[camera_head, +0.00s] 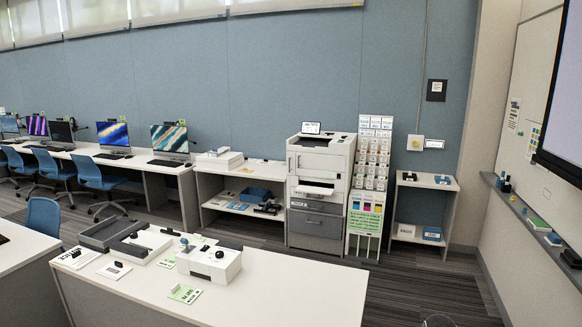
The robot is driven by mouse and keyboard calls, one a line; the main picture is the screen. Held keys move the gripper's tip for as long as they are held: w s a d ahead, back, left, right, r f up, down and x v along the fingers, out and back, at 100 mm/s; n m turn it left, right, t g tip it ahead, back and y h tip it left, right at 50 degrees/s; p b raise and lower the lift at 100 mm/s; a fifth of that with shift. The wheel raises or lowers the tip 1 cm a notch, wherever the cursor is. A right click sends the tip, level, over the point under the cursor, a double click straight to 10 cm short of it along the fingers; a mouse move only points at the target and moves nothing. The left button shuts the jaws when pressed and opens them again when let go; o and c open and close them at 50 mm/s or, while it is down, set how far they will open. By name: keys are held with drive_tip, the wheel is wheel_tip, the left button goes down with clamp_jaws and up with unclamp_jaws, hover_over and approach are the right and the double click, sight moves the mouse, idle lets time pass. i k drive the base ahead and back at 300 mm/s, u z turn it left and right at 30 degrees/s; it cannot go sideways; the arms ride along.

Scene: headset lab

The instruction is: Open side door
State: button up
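No door marked as a side door can be picked out for certain. A tall white and grey printer (304,192) stands on the floor at the back wall, with a small screen on top (311,128). Its front drawers (315,221) look shut, and a panel or tray (314,187) sticks out above them. Its right side is seen only narrowly. A white box-shaped device (212,266) with dark parts on top sits on the near table.
The near white table (290,296) lies across the front, between the view and the printer. A card rack (372,152) stands close to the printer's right, then a small shelf (425,182). Carpet (420,275) at right is clear. Desks with monitors and blue chairs (98,175) fill the left.

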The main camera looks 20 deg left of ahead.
sight(291, 155)
drive_tip(key=z, duration=0.3)
drive_tip(key=k, duration=1.05)
drive_tip(key=z, duration=0.35)
drive_tip(key=i, duration=2.15)
drive_tip(key=u, duration=0.45)
drive_tip(key=i, duration=2.1)
drive_tip(key=u, duration=0.7)
drive_tip(key=i, duration=1.6)
drive_tip(key=u, duration=1.15)
drive_tip(key=i, duration=1.75)
drive_tip(key=u, duration=0.85)
drive_tip(key=i, duration=0.55)
drive_tip(key=u, duration=0.4)
